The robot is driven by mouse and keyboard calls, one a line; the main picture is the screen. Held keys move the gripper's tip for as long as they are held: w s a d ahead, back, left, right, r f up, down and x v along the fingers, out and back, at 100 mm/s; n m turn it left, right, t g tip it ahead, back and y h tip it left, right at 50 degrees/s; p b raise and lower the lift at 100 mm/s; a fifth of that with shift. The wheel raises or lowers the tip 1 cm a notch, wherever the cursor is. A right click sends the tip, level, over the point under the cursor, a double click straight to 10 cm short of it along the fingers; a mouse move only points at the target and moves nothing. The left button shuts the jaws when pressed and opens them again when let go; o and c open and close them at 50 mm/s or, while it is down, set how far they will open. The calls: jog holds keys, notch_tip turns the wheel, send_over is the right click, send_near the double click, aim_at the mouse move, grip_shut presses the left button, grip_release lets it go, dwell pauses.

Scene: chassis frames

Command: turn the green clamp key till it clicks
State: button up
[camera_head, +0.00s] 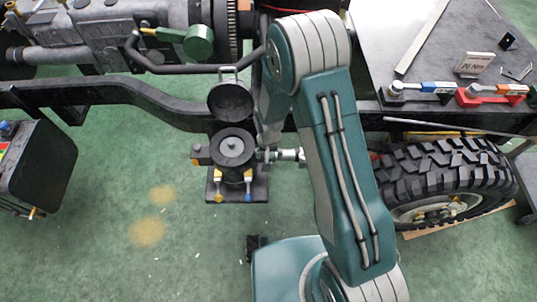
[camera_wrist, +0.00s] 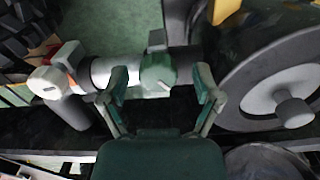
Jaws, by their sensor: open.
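In the wrist view a green key (camera_wrist: 158,72) sits on a grey cylindrical fitting (camera_wrist: 112,70), between the two fingers of my gripper (camera_wrist: 162,82). The gripper is open, with a visible gap on each side of the key. In the head view the silver fitting (camera_head: 290,155) joins the right side of a round dark housing (camera_head: 232,148). There the key is too small to make out, and my arm hides most of the gripper.
A dark hinged cap (camera_head: 231,100) stands up behind the housing. The black chassis rail (camera_head: 150,97) runs behind it. A large tyre (camera_head: 445,170) is on the right.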

notch_tip(320, 180, up, 12)
dwell(0.6)
jog(key=shift+w, duration=0.1)
jog(key=s+d+r+t, duration=0.1)
jog(key=s+d+r, duration=0.15)
jog(key=r, duration=0.65)
jog(key=s+d+r+t, duration=0.2)
jog(key=d+r, duration=0.2)
jog(key=r, duration=0.4)
jog(key=s+d+r+t, duration=0.1)
jog(key=s+d+r, duration=0.2)
jog(key=s+r, duration=0.2)
jog(key=s+d+r+n+t, duration=0.1)
jog(key=s+d+r, duration=0.2)
jog(key=s, duration=0.6)
notch_tip(320, 180, up, 2)
jog(key=shift+s+d+r+t, duration=0.15)
jog(key=shift+d+r+t, duration=0.05)
jog(key=shift+t, duration=0.1)
dwell(0.5)
